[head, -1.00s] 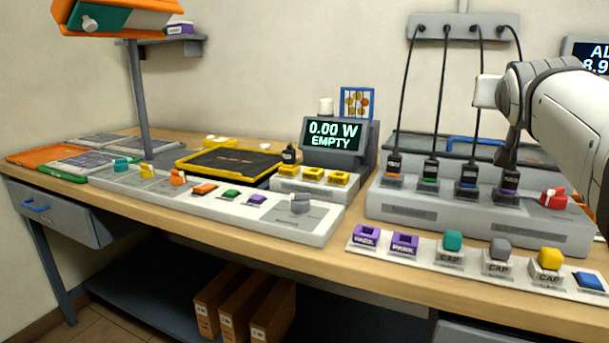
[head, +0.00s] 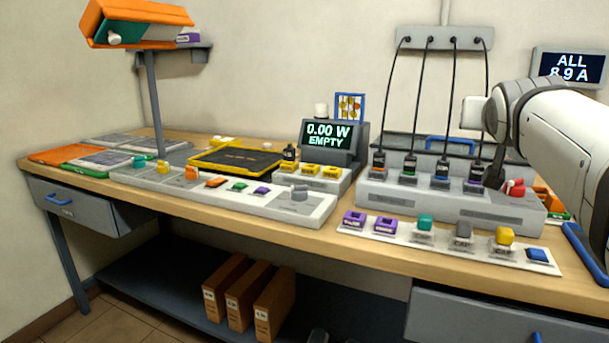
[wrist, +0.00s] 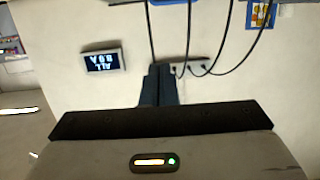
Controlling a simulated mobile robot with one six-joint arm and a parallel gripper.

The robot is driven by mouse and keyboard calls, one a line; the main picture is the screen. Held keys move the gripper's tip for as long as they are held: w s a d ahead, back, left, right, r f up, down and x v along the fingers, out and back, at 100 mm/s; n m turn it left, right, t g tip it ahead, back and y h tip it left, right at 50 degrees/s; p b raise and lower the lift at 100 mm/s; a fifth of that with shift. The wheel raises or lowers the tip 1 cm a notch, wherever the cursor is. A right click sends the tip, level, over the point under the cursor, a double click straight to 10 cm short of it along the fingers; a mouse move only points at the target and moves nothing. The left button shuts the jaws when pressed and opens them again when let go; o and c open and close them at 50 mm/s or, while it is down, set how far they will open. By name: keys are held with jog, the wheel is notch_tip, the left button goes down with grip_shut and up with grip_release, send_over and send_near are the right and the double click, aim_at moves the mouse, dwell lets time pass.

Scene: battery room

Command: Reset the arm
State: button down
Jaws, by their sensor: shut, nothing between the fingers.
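My arm reaches in from the right in the head view. My gripper (head: 494,172) points down, its dark fingers close to the right end of the row of plugs on the grey charging block (head: 440,203). In the wrist view my gripper (wrist: 160,72) shows two dark fingers pressed together with nothing between them. Behind them are the pale wall, the hanging black cables (wrist: 228,45) and the wall display (wrist: 102,60), seen upside down. Whether the fingers touch a plug cannot be told from the head view.
The wooden bench (head: 380,262) holds a long grey panel (head: 222,192), a meter (head: 328,140) reading 0.00 W EMPTY, and a strip (head: 440,246) of caps and purple parts in front of the charging block. A red knob (head: 515,188) is near my gripper.

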jog(key=s+a+f+n+g+y+p, duration=0.2)
jog(key=s+a+f+g+p, duration=0.3)
jog(key=p, duration=0.8)
jog(key=s+a+f+n+g+y+p, duration=0.2)
jog(key=s+a+f+g+y+p, duration=0.2)
jog(key=s+a+g+p, duration=0.3)
jog(key=shift+s+a+f+n+p, duration=0.35)
jog(key=shift+s+a+p, duration=2)
jog(key=shift+s+p, duration=1.45)
jog(key=shift+s+b, duration=0.25)
jog(key=shift+b, duration=0.05)
